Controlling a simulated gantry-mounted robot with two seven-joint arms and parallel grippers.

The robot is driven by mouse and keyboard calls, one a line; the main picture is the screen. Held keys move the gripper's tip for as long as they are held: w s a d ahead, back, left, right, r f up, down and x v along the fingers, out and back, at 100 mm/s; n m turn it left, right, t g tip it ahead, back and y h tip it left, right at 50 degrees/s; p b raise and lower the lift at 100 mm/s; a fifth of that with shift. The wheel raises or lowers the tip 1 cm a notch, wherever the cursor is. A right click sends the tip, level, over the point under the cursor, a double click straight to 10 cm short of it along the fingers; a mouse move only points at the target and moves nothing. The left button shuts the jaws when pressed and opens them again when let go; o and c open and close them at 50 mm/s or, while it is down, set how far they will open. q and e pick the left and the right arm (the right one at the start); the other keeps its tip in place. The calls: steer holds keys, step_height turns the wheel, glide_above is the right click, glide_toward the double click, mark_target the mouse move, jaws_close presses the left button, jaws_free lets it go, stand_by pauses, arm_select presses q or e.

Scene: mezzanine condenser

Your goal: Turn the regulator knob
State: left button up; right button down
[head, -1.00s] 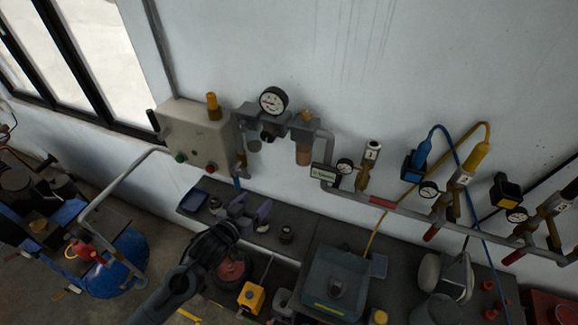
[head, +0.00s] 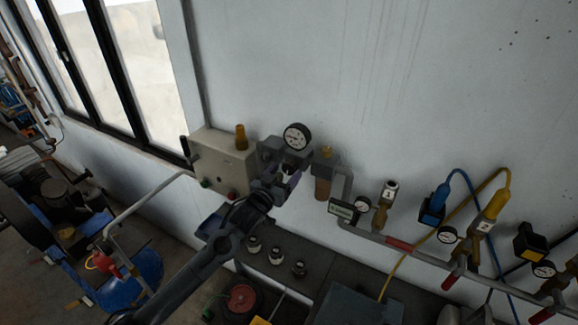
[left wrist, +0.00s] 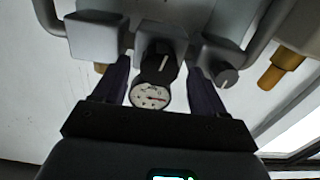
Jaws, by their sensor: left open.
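The black regulator knob (left wrist: 160,64), with a white line on it, shows in the left wrist view between my two fingers. A round white-faced gauge (left wrist: 150,95) is beside it. In the head view, the gauge (head: 297,136) sits on the grey regulator unit (head: 270,148) on the wall, and my gripper largely hides the knob below it. My left gripper (head: 284,180) is open, its dark purple fingers pointing at the unit. The fingers (left wrist: 160,78) appear on either side of the knob; I cannot tell whether they touch it.
A beige control box (head: 222,155) with an orange-yellow fitting (head: 241,137) is left of the unit. A smaller dark knob (left wrist: 226,75) is near one finger. A grey pipe (head: 395,245) with valves runs right. Small jars (head: 276,255) stand on the bench below.

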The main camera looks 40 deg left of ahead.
arm_select(q)
steer(key=shift+w+a, duration=0.2)
steer(key=shift+w, duration=1.25)
steer(key=c, duration=1)
